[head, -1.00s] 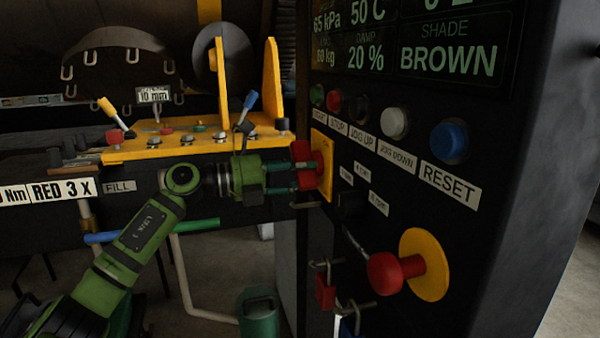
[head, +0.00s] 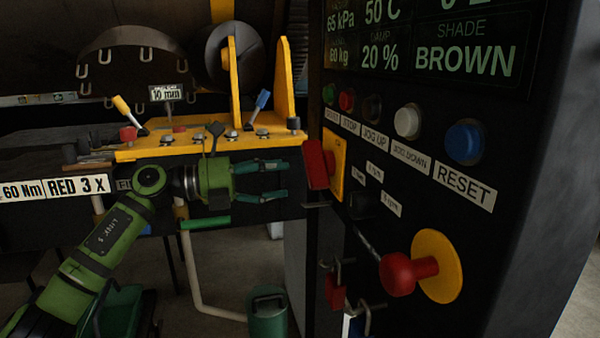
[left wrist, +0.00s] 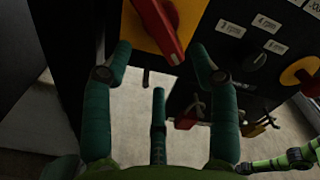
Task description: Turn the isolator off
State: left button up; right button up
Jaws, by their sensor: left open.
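The isolator is a red handle (head: 316,165) on a yellow plate (head: 337,165), on the left part of the black panel. In the head view the handle stands close to upright, slightly tilted. In the left wrist view the red handle (left wrist: 162,28) runs slantwise across its yellow plate (left wrist: 190,12) at the top. My left gripper (head: 284,180) is open and empty, just left of the handle and apart from it; its fingertips (left wrist: 161,55) point towards the plate. A green arm part at the lower right of the left wrist view seems to be my right arm; its jaws are unclear.
A row of buttons, with a blue reset button (head: 464,142), lies right of the isolator. A red mushroom knob (head: 400,273) on a yellow disc sticks out below. A small black selector (head: 360,205) and hanging padlocks (head: 335,291) are near. A yellow-topped bench (head: 190,147) stands behind my left arm.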

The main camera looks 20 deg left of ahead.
pick_arm(q)
jog(key=shift+v, duration=2.15)
jog(key=shift+d, duration=0.1)
